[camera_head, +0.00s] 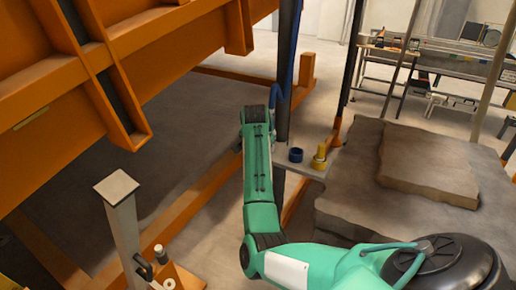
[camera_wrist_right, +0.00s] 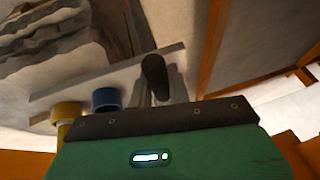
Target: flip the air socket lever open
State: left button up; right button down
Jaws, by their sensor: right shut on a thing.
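My right arm comes in from the bottom right of the head view, and its far end (camera_head: 255,115) reaches up beside a dark post. In the right wrist view the green body and dark bar of my right gripper (camera_wrist_right: 158,118) fill the bottom. A black rounded handle, seemingly the air socket lever (camera_wrist_right: 155,70), stands up just beyond the bar. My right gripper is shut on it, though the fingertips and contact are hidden. A blue socket (camera_head: 296,154) and a yellow socket (camera_head: 319,157) stand on a grey plate (camera_head: 312,171). My left gripper is out of view.
An orange steel frame (camera_head: 160,45) fills the upper left. The dark post (camera_head: 284,110) carries a blue hose (camera_head: 292,50). A stone slab (camera_head: 425,165) lies to the right. A pale post (camera_head: 125,225) stands at lower left.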

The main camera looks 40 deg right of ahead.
jog(key=c, duration=1.3)
grip_release()
jog(key=shift+r, duration=0.1)
pick_arm(q)
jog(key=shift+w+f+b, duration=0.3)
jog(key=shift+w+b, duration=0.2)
jog(key=shift+b, duration=0.25)
pick_arm(e)
jog(key=v, duration=1.4)
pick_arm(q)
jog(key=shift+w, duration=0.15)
